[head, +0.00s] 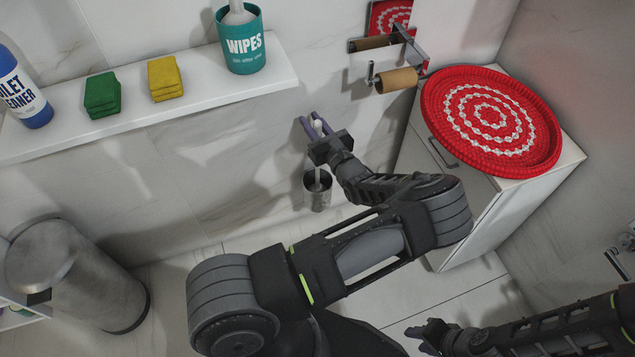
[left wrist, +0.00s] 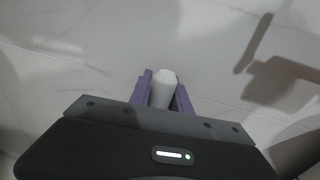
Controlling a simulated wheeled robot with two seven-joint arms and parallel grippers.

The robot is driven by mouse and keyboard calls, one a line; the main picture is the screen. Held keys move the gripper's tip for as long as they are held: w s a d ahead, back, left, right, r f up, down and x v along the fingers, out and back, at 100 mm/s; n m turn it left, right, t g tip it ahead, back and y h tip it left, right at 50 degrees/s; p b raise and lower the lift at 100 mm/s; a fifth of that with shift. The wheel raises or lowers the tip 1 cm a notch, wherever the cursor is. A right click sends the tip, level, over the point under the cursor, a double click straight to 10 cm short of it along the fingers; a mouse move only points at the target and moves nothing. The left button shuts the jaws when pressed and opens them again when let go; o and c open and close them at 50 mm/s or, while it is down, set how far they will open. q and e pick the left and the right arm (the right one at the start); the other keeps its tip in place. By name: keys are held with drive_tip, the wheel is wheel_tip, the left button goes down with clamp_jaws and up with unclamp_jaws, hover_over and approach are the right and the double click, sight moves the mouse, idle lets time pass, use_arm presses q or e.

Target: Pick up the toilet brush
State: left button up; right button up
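The toilet brush shows as a white handle (head: 317,174) standing upright, its lower end inside a metal holder (head: 318,194) near the wall. The brush head is hidden. My left gripper (head: 314,125) is at the handle's top, above the holder, with its purple fingers on either side of it. In the left wrist view the handle's rounded white end (left wrist: 164,88) fills the space between the fingers, and the gripper looks shut on it. My right gripper (head: 425,332) is low at the bottom right, away from the brush; its finger opening is unclear.
A shelf (head: 200,107) above holds a cleaner bottle (head: 22,90), green sponges (head: 102,95), yellow sponges (head: 165,78) and a wipes tub (head: 242,42). A toilet roll holder (head: 397,80) and cabinet (head: 480,205) with a red tray (head: 440,110) stand right. A bin (head: 75,275) stands left.

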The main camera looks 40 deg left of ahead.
use_arm(q)
clamp_jaws()
idle(0.9)
